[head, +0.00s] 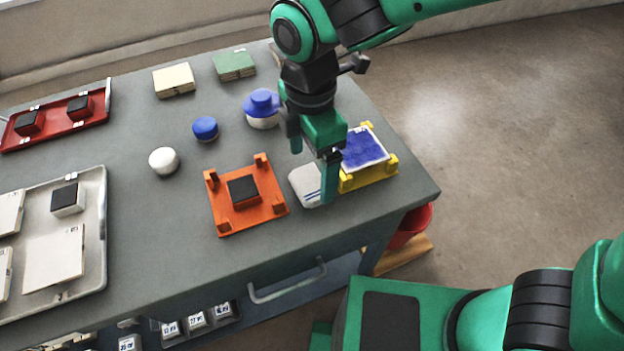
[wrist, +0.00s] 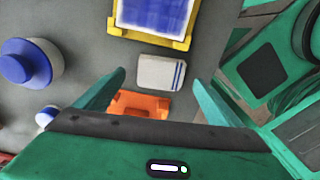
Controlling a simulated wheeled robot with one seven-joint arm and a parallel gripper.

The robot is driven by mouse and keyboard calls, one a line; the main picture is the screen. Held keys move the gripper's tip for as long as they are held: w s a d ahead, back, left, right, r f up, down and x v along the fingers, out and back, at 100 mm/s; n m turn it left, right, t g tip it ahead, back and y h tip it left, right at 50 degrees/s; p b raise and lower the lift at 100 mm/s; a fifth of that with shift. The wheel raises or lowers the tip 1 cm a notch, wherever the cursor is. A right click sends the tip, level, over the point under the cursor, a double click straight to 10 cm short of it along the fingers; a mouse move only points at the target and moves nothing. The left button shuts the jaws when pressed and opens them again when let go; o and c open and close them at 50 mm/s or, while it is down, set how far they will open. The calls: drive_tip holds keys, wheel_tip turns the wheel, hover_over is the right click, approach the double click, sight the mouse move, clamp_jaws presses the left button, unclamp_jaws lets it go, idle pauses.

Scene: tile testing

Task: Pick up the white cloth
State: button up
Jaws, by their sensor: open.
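The white cloth (head: 304,185) is a small folded pad with blue stripes at one end. It lies flat on the grey table between an orange fixture and a yellow fixture. In the wrist view the cloth (wrist: 161,72) shows whole, between and a little beyond my fingertips. My gripper (head: 312,176) is open and empty above the cloth, its fingers pointing down. In the head view one finger covers the cloth's right edge. The open fingers also show in the wrist view (wrist: 160,80), one on each side of the cloth.
The orange fixture (head: 221,216) holds a black-topped block. The yellow fixture (head: 372,181) holds a blue tile. A blue-lidded white jar (head: 264,121), a blue cap (head: 205,127) and a white round piece (head: 164,160) stand to the left. A grey tray (head: 101,240) lies at far left.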

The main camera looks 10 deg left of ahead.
sight(310, 181)
drive_tip(key=shift+a+f, duration=0.1)
drive_tip(key=shift+f, duration=1.9)
drive_tip(key=shift+c, duration=0.5)
drive_tip(key=c, duration=1)
drive_tip(key=shift+c, duration=0.2)
drive_tip(key=shift+r, duration=0.1)
drive_tip(key=shift+r, duration=0.5)
drive_tip(key=r, duration=0.2)
drive_tip(key=s+r, duration=0.1)
drive_tip(key=shift+s+a+r, duration=0.1)
drive_tip(key=shift+a+r, duration=0.25)
drive_tip(key=shift+r, duration=0.05)
drive_tip(key=s+a+r, duration=0.5)
drive_tip(key=s+r, duration=0.1)
drive_tip(key=s, duration=0.3)
